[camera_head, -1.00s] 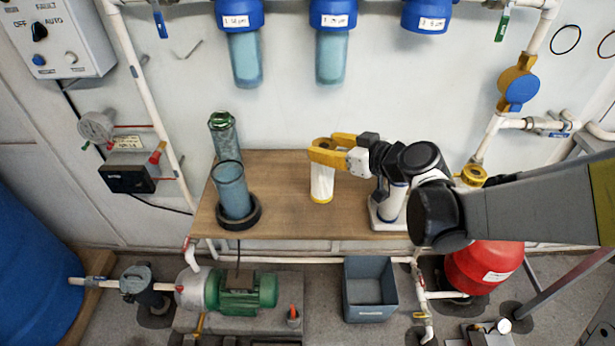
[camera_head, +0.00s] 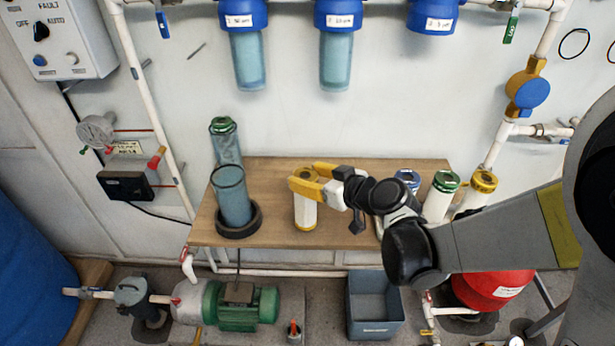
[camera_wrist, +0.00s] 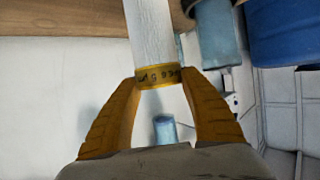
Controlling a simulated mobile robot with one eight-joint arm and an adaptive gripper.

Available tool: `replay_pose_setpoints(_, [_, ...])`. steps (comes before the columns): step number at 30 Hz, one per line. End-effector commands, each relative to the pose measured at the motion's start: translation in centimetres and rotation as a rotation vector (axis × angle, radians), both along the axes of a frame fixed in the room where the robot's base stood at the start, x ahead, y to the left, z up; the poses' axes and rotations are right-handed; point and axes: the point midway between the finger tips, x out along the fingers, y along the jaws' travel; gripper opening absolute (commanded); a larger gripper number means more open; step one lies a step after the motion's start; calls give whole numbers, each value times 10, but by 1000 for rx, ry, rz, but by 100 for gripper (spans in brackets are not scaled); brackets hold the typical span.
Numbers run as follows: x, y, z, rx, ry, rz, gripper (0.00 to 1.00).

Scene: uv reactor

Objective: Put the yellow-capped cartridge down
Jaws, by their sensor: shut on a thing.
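A white cartridge with a yellow cap (camera_head: 306,210) is upright over the middle of the wooden bench (camera_head: 360,220). My gripper (camera_head: 303,176), with yellow fingers, is shut around its top end. In the wrist view, the fingers (camera_wrist: 158,80) close on both sides of the yellow band with dark lettering (camera_wrist: 157,76), and the white body (camera_wrist: 152,35) runs away from them towards the bench. The cartridge's lower end looks close to the bench top, but I cannot tell whether it touches.
A clear housing bowl (camera_head: 233,195) stands in a black ring at the bench's left, before a green-topped cylinder (camera_head: 224,140). A grey bin (camera_head: 374,330) is below.

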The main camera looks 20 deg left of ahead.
Motion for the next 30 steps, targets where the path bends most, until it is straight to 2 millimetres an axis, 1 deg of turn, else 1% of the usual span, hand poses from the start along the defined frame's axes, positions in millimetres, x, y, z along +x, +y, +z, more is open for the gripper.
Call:
replay_pose_setpoints(1, [0, 0, -3, 0, 0, 0, 55])
replay_pose_setpoints(3, [0, 0, -1, 0, 0, 0, 73])
replay_pose_setpoints(11, [0, 0, -1, 0, 0, 0, 73])
replay_pose_setpoints(14, [0, 0, 3, 0, 0, 0, 73])
replay_pose_setpoints(17, [-5, -10, 8, 0, 0, -2, 73])
replay_pose_setpoints(27, [-45, -67, 38, 0, 1, -4, 73])
replay_pose_setpoints(30, [-54, -80, 43, 1, 1, -3, 73])
